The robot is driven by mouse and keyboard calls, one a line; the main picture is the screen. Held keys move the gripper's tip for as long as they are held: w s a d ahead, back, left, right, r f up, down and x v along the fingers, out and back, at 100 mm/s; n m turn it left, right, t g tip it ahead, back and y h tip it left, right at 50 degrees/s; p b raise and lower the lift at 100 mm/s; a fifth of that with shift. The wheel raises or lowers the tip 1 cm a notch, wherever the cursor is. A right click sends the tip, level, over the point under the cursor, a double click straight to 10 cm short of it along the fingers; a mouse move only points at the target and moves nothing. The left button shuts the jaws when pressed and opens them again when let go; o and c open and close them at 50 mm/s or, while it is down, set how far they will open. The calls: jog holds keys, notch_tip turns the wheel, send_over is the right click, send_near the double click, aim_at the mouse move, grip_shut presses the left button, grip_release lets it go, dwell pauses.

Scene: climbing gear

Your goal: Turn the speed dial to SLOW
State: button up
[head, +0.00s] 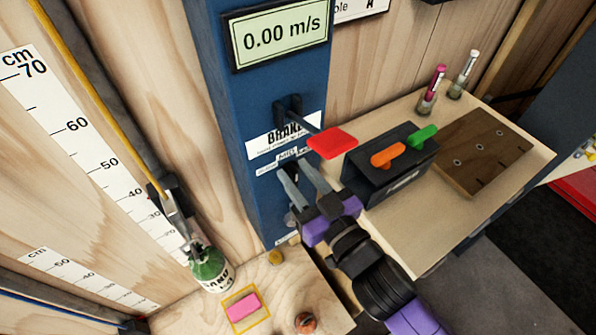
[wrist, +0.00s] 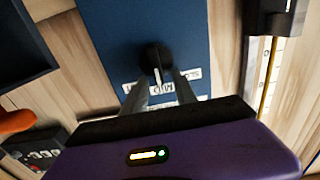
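The speed dial (wrist: 154,57) is a round black knob on the blue post. Its white pointer points down in the wrist view, toward the middle label, MID (wrist: 162,88). A label that seems to read SLOW (wrist: 190,74) lies to the right of MID, upside down in that view. Another label (wrist: 130,87), partly covered by a finger, is on the left. My gripper (wrist: 161,80) is open, with its grey fingers apart, one on each side of the pointer end. Whether they touch the dial I cannot tell. In the head view my gripper (head: 292,168) partly hides the dial.
A red-ended brake lever (head: 332,143) sticks out just above my gripper. A black box (head: 390,170) with orange and green handles stands to the right on a wooden bench (head: 425,235). A display (head: 278,35) reads 0.00 m/s.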

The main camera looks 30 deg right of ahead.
grip_shut()
jog(key=shift+n, duration=0.3)
jog(key=n, duration=0.3)
jog(key=shift+a+p, duration=0.3)
jog(key=shift+a, duration=0.1)
jog(key=n, duration=0.3)
jog(key=a+n, duration=0.1)
jog(key=n, duration=0.1)
jog(key=shift+f, duration=0.3)
jog(key=shift+n, duration=0.3)
grip_release()
